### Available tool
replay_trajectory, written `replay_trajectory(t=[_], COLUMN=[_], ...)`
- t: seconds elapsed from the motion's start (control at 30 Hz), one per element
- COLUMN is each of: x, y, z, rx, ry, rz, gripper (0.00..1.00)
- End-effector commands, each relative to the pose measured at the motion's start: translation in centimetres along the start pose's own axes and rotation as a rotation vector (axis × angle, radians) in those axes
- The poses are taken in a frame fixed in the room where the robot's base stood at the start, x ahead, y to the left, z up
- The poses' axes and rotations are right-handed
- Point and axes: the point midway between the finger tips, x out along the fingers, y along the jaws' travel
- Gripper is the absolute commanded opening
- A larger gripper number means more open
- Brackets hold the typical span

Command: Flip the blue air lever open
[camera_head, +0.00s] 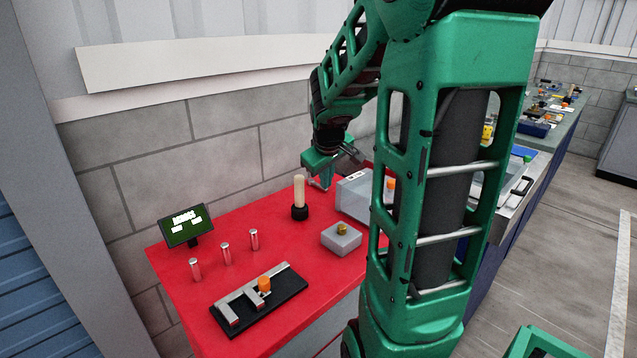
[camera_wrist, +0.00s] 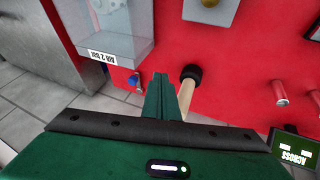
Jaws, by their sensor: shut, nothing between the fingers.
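The blue air lever (camera_wrist: 133,80) is small and sits at the edge of the red table in the wrist view, just below the "AIR 2 BAR" label (camera_wrist: 102,57). I cannot make out the lever in the head view. My gripper (camera_wrist: 161,80) is shut and empty, its green fingers side by side. In the wrist picture the fingertips lie a little right of the lever, with a gap between.
A wooden handle on a black base (camera_head: 299,192) stands close to my gripper; its black base (camera_wrist: 190,72) shows in the wrist view. A pale see-through box (camera_head: 354,194) is on the right. A grey block (camera_head: 341,238), metal pins (camera_head: 226,253) and a screen (camera_head: 186,226) share the red table (camera_head: 183,285).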

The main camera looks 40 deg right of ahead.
Motion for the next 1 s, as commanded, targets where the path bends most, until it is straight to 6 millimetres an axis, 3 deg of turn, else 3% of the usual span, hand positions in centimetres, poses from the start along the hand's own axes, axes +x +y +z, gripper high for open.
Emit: replay_trajectory(t=[0.1, 0.3, 0.77, 1.0], x=[2.0, 3.6, 4.0, 6.2], y=[2.0, 3.6, 3.9, 4.0], z=[-2.8, -5.5, -6.0, -6.2], rx=[-0.059, -0.121, -0.131, -0.131], ry=[0.055, 0.113, 0.124, 0.121], rz=[0.033, 0.066, 0.072, 0.07], gripper=[0.0, 0.0, 0.0, 0.0])
